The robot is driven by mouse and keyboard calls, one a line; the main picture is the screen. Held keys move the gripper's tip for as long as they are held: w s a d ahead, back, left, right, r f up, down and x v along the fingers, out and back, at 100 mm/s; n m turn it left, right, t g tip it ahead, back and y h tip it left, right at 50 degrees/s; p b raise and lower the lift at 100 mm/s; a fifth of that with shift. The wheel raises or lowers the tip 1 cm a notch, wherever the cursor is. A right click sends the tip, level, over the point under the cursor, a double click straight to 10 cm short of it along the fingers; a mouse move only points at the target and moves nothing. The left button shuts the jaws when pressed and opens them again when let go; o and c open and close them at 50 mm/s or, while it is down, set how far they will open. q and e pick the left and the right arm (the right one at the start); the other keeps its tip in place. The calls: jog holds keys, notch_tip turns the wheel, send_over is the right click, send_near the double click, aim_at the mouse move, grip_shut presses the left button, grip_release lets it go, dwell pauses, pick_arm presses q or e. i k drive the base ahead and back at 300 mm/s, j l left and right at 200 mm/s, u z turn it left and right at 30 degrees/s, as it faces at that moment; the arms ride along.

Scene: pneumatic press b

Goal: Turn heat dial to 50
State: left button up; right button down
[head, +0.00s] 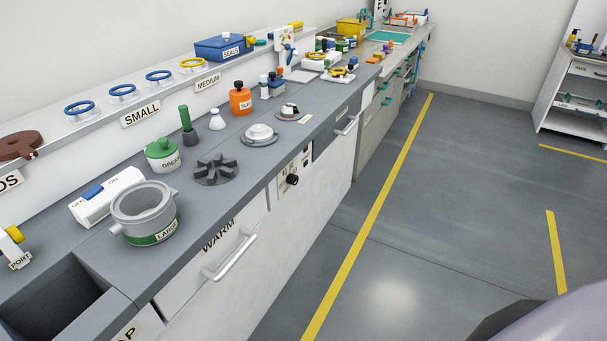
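A black dial (292,180) sits on a pale control panel on the front of the counter, below the worktop edge. It is likely the heat dial. Small markings beside it are too small to read, so I cannot tell its setting. Above it on the worktop is a dark, finned burner-like piece (216,170). Neither of my grippers shows in the head view.
A drawer marked WARM with a handle (232,256) juts from the counter front, left of the dial. Another handle (346,125) is to the right. A large grey pot (143,210) stands on the worktop. The floor (400,230) before the counter is clear.

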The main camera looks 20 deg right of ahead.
aim_at(293, 180)
jog(key=i+l+u, duration=0.25)
jog(key=l, duration=0.65)
jog(key=i+l+u, duration=0.3)
jog(key=l, duration=0.65)
jog(key=i+l+u, duration=0.1)
jog(key=l+u, duration=0.15)
jog(key=l, duration=0.7)
jog(key=l+u, duration=0.25)
jog(key=l, duration=0.7)
jog(key=l+u, duration=0.15)
jog(key=l, duration=0.7)
jog(key=k+l+u, duration=0.15)
jog(key=l, duration=0.7)
